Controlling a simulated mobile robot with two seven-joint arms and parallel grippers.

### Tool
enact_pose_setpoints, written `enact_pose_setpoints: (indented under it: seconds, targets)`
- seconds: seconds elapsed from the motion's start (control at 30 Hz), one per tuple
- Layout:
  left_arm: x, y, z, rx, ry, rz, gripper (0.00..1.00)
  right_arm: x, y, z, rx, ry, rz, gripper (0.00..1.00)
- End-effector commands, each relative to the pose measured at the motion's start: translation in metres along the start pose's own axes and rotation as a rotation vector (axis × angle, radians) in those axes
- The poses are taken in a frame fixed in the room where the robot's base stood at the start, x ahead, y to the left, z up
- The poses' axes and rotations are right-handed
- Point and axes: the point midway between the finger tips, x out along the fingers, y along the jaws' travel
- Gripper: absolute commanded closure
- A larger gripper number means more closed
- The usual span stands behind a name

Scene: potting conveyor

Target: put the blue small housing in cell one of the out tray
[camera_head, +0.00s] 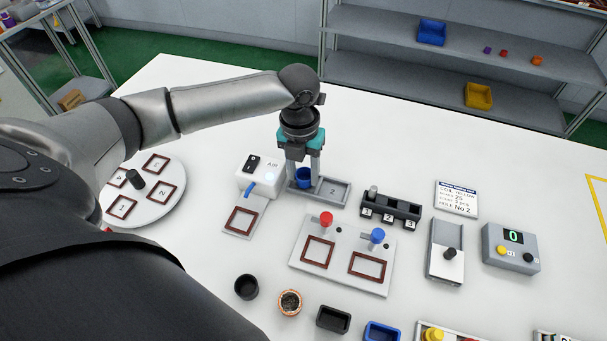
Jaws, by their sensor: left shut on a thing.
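The blue small housing (304,179) is a round blue cup between the fingers of my left gripper (303,172). My left gripper points straight down and is shut on it. The housing is at the left cell of a shallow grey tray (346,203), whose right cell is marked 2 and is empty. I cannot tell whether the housing touches the tray floor. The fingers hide part of the housing and of the left cell. My right gripper is not in view.
A white AIR box (257,178) stands close left of the tray. A numbered rack (391,210) is to the right. A plate with red and blue knobs (343,255) lies in front. A black cup (246,286) and copper-coloured cup (290,302) stand nearer. A round turntable (150,200) is left.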

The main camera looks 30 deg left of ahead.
Motion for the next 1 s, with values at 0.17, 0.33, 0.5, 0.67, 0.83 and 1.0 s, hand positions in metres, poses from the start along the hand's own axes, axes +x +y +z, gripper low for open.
enact_pose_setpoints:
  seconds: [0.17, 0.33, 0.5, 0.67, 0.83, 1.0]
  targets:
    - [0.005, 0.000, 0.000, 0.001, -0.001, 0.000, 1.00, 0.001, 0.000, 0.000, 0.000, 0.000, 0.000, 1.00]
    - [0.006, 0.000, 0.000, 0.000, -0.001, 0.000, 1.00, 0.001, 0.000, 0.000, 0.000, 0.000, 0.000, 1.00]
    - [0.011, 0.000, 0.000, -0.001, 0.000, 0.000, 1.00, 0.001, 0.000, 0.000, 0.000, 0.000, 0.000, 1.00]
    - [0.015, 0.001, -0.001, 0.000, 0.001, 0.000, 0.44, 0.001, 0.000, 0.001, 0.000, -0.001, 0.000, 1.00]
    - [0.017, 0.002, -0.002, 0.000, 0.005, 0.003, 0.41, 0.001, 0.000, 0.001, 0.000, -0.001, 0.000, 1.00]
    - [0.016, 0.002, -0.002, -0.001, 0.006, 0.005, 0.41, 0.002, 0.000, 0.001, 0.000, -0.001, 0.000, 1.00]
